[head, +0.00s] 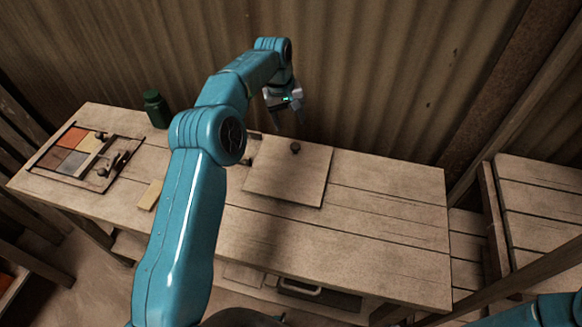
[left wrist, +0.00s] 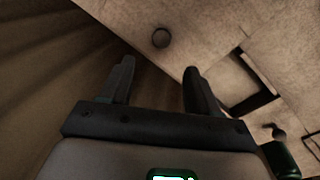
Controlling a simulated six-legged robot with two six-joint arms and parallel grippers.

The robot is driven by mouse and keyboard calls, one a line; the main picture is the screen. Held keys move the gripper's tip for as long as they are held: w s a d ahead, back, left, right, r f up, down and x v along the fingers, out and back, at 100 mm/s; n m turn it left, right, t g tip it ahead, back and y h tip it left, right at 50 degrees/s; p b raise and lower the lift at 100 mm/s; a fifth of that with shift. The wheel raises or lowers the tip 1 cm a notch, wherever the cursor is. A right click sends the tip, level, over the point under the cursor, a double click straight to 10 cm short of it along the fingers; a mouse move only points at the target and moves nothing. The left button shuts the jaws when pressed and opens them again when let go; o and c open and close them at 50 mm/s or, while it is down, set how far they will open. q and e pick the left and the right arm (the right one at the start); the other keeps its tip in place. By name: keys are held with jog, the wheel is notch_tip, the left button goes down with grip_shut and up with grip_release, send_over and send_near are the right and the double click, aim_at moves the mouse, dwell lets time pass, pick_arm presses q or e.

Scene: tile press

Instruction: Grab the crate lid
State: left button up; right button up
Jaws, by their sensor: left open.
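The crate lid (head: 285,178) is a flat, square wooden board with a small dark round knob (head: 295,148) near its far edge. It lies on the workbench right of my left forearm. In the left wrist view the knob (left wrist: 161,38) shows just beyond the fingertips, on the pale lid surface (left wrist: 205,25). My left gripper (head: 286,104) is open and empty, above and behind the lid's far edge, apart from the knob. What lies under the lid is hidden. My right gripper is out of view.
The workbench (head: 390,205) is clear right of the lid. At its left end are a framed tray of coloured tiles (head: 72,137), a dark green jar (head: 156,108) and a small wooden block (head: 150,195). A corrugated wall (head: 390,80) stands close behind.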

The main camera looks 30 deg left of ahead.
aim_at(295, 146)
pick_arm(q)
jog(key=f, duration=0.3)
jog(key=d+f+p, duration=0.1)
jog(key=f, duration=0.5)
jog(key=shift+w+d+f+p, duration=0.1)
jog(key=shift+d+f+p, duration=0.25)
jog(key=shift+p, duration=0.05)
jog(key=shift+w+f, duration=0.15)
jog(key=shift+f, duration=0.05)
jog(key=shift+r, duration=0.15)
jog(key=shift+c, duration=0.8)
jog(key=shift+s, duration=0.2)
jog(key=c, duration=0.5)
grip_shut()
jog(key=shift+w, duration=0.1)
